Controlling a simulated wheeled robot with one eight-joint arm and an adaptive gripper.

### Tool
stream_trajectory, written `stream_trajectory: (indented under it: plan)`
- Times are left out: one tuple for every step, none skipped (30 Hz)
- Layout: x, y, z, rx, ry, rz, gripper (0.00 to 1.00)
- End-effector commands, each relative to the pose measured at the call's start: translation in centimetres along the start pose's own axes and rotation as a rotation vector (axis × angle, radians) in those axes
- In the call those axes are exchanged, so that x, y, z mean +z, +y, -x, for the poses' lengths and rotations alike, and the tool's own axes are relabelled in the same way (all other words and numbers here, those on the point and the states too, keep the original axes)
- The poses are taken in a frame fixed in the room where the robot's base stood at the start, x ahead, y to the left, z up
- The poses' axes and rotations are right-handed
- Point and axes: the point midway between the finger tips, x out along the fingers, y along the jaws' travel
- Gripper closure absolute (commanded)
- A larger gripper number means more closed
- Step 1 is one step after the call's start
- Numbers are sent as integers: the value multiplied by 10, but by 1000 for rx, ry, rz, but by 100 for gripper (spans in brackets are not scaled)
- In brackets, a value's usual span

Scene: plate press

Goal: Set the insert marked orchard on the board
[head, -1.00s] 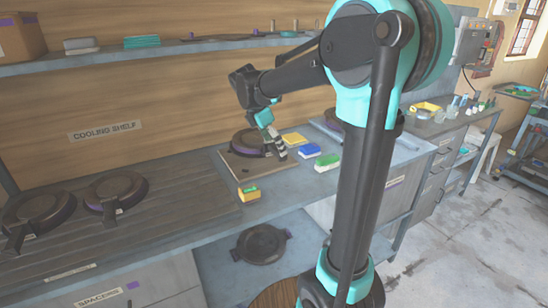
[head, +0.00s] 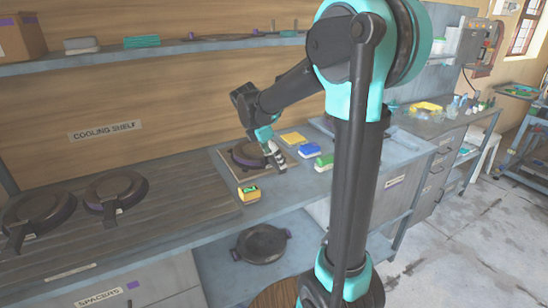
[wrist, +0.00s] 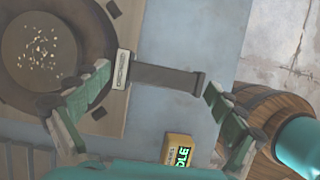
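A dark round insert (wrist: 55,60) with a specked middle lies on the wooden board (wrist: 128,30) in the wrist view. Its flat handle (wrist: 165,78) points right past the board's edge and carries a pale tag (wrist: 122,70) whose marking I cannot read. My gripper (wrist: 148,100) is open, with one finger on each side of the handle and a clear gap to the right finger. In the head view the insert (head: 246,153) sits on the board (head: 228,168), and my gripper (head: 275,158) is at its right side.
A small yellow box with a display (head: 249,193) stands before the board. Yellow, blue and green blocks (head: 309,150) lie to its right. Two dark round pieces (head: 115,187) lie on the cooling shelf at left. Another (head: 262,243) lies on the lower shelf.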

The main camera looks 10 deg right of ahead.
Motion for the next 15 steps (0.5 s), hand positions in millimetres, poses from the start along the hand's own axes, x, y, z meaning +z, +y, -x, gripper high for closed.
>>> stream_trajectory:
  plan:
    - [0, 0, 0, 0, 0, 0, 0]
    - [0, 0, 0, 0, 0, 0, 0]
    - [0, 0, 0, 0, 0, 0, 0]
    - [0, 0, 0, 0, 0, 0, 0]
    - [0, 0, 0, 0, 0, 0, 0]
    - [0, 0, 0, 0, 0, 0, 0]
    - [0, 0, 0, 0, 0, 0, 0]
    - [0, 0, 0, 0, 0, 0, 0]
    - [0, 0, 1, 0, 0, 0, 0]
    - [0, 0, 1, 0, 0, 0, 0]
    - [1, 0, 2, 0, 0, 0, 0]
    - [1, 0, 4, 0, 0, 0, 0]
    - [1, 0, 7, 0, 0, 1, 0]
    - [1, 0, 10, 0, 0, 1, 0]
    - [1, 0, 16, 1, 0, 0, 0]
